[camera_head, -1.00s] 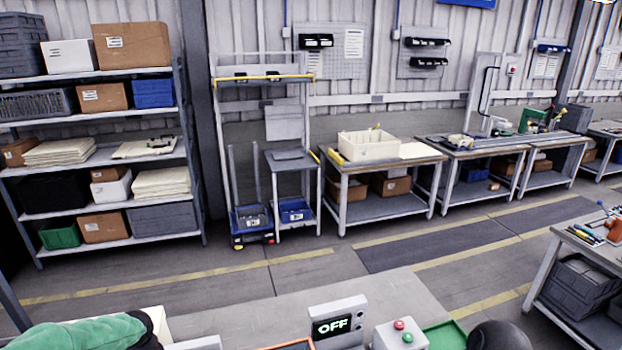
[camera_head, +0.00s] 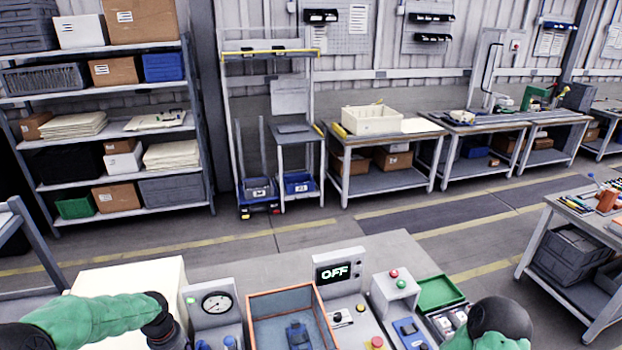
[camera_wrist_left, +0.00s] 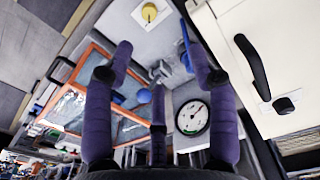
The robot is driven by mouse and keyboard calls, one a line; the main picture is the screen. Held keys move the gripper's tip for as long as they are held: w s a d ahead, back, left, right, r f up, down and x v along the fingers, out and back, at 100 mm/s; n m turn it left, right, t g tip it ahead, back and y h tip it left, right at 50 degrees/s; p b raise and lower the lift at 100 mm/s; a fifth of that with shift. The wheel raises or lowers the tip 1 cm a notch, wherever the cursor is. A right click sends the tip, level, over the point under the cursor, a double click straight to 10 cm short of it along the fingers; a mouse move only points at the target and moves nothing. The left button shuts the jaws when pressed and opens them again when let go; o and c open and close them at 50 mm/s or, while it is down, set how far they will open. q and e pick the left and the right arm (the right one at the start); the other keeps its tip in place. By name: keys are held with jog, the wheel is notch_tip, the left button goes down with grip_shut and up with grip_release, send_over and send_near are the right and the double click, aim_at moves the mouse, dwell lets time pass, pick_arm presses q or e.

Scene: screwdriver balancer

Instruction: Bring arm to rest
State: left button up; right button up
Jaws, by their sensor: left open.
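My left arm (camera_head: 85,318), in a green sleeve, comes in from the left in the head view. Its black wrist is at the bottom edge, beside the gauge, and its fingers are out of the frame. In the left wrist view my left gripper (camera_wrist_left: 157,55) has its purple fingers spread with nothing held between them. The white-faced gauge (camera_wrist_left: 192,117) and an orange-rimmed bin (camera_wrist_left: 75,95) lie beyond the fingers. My right arm (camera_head: 500,325) shows only as a black joint and green sleeve at the bottom right; its gripper is out of view.
A pale box (camera_head: 135,275) is near my left arm. Shelves (camera_head: 110,130) stand behind.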

pick_arm(q)
jog(key=s+d+f+h+b, duration=0.1)
jog(key=d+f+b, duration=0.1)
jog(key=d+f, duration=0.2)
jog(key=s+d+f+h+b, duration=0.1)
jog(key=d+f+b, duration=0.1)
jog(key=d+f, duration=0.3)
jog(key=s+d+f+b, duration=0.1)
jog(key=d+f+b, duration=0.1)
jog(key=d+f, duration=0.3)
jog(key=shift+s+d+f+h+b, duration=0.1)
jog(key=shift+s+f+h+b, duration=0.1)
jog(key=shift+f, duration=0.9)
jog(key=shift+s+d+f+h+b, duration=0.1)
jog(key=shift+s+f+h+b, duration=0.1)
jog(key=shift+f, duration=0.9)
jog(key=s+d+f+n+h+b, duration=0.1)
jog(key=s+d+f+b, duration=0.7)
jog(key=s+d+f, duration=0.4)
notch_tip(320, 180, down, 4)
jog(key=shift+s+f, duration=0.15)
jog(key=shift+s, duration=0.7)
